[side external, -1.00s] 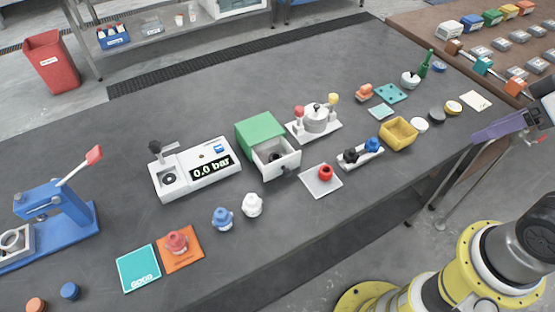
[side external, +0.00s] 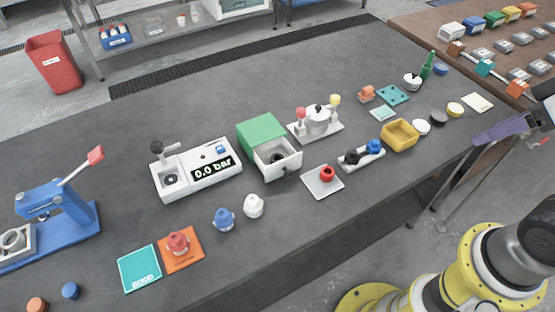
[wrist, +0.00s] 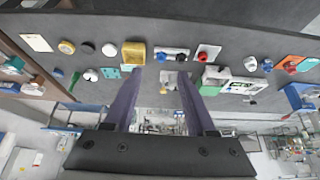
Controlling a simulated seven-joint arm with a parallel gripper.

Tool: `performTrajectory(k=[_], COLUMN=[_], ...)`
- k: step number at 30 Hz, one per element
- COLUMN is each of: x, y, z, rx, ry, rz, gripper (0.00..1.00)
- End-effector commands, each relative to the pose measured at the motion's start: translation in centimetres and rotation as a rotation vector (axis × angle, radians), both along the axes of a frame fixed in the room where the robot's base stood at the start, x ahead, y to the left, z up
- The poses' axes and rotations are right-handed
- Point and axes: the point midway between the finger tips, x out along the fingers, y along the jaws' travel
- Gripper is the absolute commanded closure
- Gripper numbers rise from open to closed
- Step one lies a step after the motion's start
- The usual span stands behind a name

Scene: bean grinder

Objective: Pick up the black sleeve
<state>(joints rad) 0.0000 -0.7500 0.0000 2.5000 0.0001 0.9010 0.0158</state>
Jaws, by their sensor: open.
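Several dark parts are in view, and I cannot tell for certain which is the black sleeve. A small black part (side external: 351,157) stands on a white rack (side external: 362,158) beside a blue part (side external: 374,146). Another dark part (side external: 275,157) sits inside the open white drawer of the green box (side external: 262,131), partly hidden by its walls.
A flat black disc (side external: 438,117) lies farther right. A white machine (side external: 195,170) stands left. The table's front strip is mostly clear.

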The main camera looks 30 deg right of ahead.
Motion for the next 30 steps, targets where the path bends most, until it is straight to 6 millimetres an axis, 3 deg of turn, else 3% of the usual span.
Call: performTrajectory(k=[2, 8, 12, 18, 24, 30], x=[-0.2, 2.7, 6.8, 14.2, 21.8, 27.8], y=[0.0, 0.2, 1.2, 4.2, 9.1, 15.4], z=[-0.1, 4.8, 7.9, 9.9, 8.6, 3.8], rx=[0.02, 0.11, 0.164, 0.214, 0.225, 0.192], ry=[0.011, -0.018, 0.015, 0.103, 0.205, 0.313], rz=[-0.038, -0.192, -0.262, -0.329, -0.362, -0.353], gripper=[0.44, 0.44, 0.44, 0.44, 0.44, 0.44])
